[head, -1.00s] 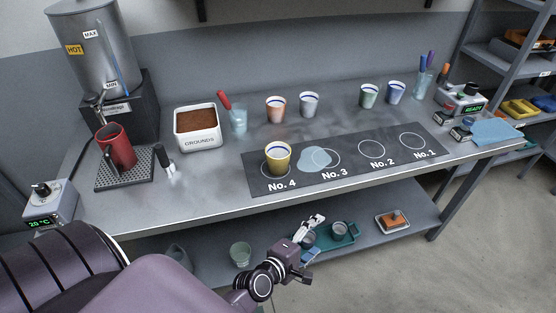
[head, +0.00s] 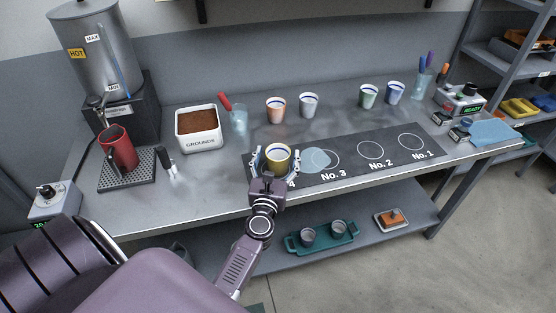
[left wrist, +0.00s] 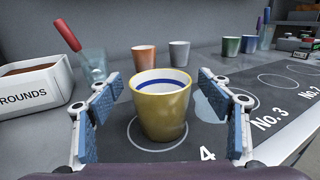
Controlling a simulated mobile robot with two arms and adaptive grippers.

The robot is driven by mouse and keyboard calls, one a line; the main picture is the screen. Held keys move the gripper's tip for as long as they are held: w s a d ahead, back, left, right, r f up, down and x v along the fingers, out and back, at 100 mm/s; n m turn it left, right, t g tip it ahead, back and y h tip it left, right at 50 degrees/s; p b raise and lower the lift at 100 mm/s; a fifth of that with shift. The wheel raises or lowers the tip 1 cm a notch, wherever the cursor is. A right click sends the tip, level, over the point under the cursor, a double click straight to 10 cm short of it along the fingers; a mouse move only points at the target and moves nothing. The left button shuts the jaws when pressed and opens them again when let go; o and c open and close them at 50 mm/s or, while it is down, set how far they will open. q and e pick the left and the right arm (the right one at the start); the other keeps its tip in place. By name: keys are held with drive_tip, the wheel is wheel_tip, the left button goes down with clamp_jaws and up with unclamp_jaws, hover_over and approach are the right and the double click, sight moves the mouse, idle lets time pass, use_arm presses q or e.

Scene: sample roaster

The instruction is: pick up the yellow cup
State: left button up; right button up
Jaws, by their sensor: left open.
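The yellow cup (head: 278,156) stands upright on the No. 4 spot of the dark mat (head: 345,157). It has a white inside with a blue ring. My left gripper (head: 275,160) is open, with a finger on each side of the cup. In the left wrist view the cup (left wrist: 161,106) stands between the two blue-padded fingers of the gripper (left wrist: 162,120), with a gap on both sides. The gripper partly hides the No. 4 label. My right gripper is not in view.
A wet patch (head: 316,160) lies on the mat just right of the cup.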

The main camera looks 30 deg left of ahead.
use_arm(q)
drive_tip(key=shift+w+a+f, duration=0.15)
drive_tip(key=shift+w+a, duration=0.15)
drive_tip(key=shift+w, duration=0.35)
drive_tip(key=c, duration=1.4)
wheel_tip(320, 180, up, 20)
drive_tip(key=p, duration=1.7)
